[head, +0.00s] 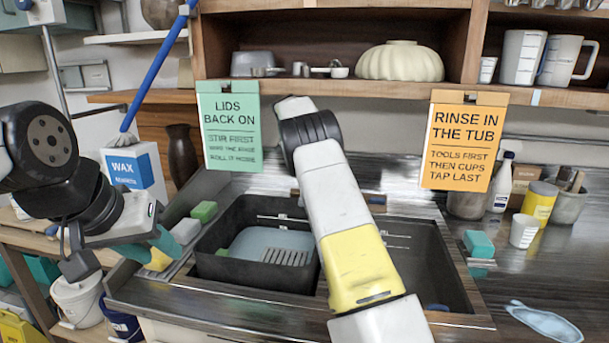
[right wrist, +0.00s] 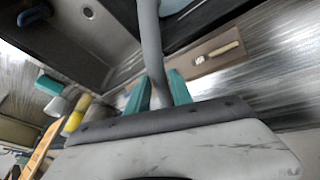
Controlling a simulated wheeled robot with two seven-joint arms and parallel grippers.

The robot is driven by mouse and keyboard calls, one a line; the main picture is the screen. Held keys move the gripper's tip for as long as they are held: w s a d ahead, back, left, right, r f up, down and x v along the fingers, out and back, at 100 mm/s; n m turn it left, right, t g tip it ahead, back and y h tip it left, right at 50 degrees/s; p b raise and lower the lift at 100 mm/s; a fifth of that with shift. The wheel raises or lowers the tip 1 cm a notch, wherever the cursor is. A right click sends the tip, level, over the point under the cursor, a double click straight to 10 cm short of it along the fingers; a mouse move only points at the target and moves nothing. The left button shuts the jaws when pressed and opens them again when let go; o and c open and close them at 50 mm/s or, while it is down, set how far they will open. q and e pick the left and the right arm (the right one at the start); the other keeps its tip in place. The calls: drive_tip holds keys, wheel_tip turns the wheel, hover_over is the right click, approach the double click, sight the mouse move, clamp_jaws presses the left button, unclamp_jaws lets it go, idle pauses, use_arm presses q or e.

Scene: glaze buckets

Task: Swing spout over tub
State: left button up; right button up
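The black tub (head: 225,262) sits in the left part of the sink, with a pale blue slotted piece inside. In the right wrist view, the grey tubular spout (right wrist: 149,45) runs up from between the teal fingers of my right gripper (right wrist: 158,92). The fingers press against both sides of it. The spout's far end is out of view. In the head view my right arm hides the spout and right gripper. My left gripper (head: 148,250) is left of the tub, near the yellow sponge (head: 158,261); its finger gap is unclear.
The right sink basin (head: 425,265) is bare apart from something blue near its front. Grey (head: 186,231) and green (head: 204,211) sponges lie along the sink's left edge. A teal sponge (head: 479,244), white cup (head: 524,231) and yellow can (head: 539,203) stand on the right counter.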

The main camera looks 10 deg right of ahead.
drive_tip(key=shift+o, duration=1.1)
drive_tip(key=v, duration=0.7)
drive_tip(key=shift+a+r, duration=0.2)
drive_tip(key=shift+r, duration=0.15)
drive_tip(key=shift+s, duration=0.1)
drive_tip(key=shift+c, duration=0.2)
